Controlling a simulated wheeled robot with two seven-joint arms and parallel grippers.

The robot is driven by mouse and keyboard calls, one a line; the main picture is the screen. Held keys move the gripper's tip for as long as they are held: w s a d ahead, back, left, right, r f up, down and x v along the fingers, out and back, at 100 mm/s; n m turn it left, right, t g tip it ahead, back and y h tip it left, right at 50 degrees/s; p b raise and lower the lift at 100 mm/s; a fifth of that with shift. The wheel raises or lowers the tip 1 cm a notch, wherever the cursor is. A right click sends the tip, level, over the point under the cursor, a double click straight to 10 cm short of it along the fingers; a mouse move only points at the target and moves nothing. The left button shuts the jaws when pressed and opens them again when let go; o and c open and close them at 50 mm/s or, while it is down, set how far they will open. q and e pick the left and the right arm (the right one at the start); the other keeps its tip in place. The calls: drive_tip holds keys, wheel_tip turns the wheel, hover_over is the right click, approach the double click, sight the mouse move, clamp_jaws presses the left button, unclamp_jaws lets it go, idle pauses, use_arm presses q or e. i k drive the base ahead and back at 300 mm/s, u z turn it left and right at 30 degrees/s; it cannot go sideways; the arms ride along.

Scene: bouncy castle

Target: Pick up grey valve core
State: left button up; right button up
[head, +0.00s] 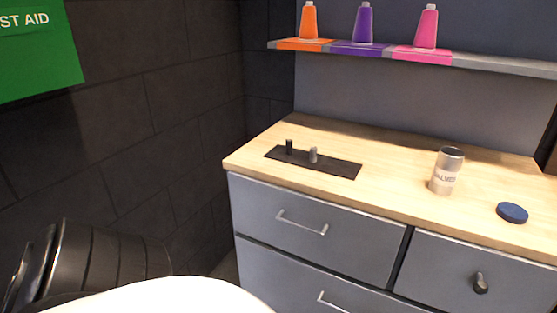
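The grey valve core (313,155) is a small upright peg on a thin black mat (340,168) on the wooden counter. A similar black peg (289,146) stands just to its left on the same mat. A pale can (446,173) with a dark top and "VALVES" lettering stands to the right on the counter. Neither of my grippers can be made out in the head view, and nothing touches the grey core.
A blue disc (512,213) lies near the counter's right front. Grey drawers (310,215) with handles are below. A shelf (480,62) above holds orange, purple and pink bottles. The wooden top between mat and can is clear. A dark wall (170,130) is left.

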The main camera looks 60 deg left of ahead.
sight(313, 150)
drive_tip(key=k, duration=0.65)
drive_tip(key=u, duration=2.35)
drive_tip(key=i, duration=0.3)
drive_tip(key=z, duration=0.2)
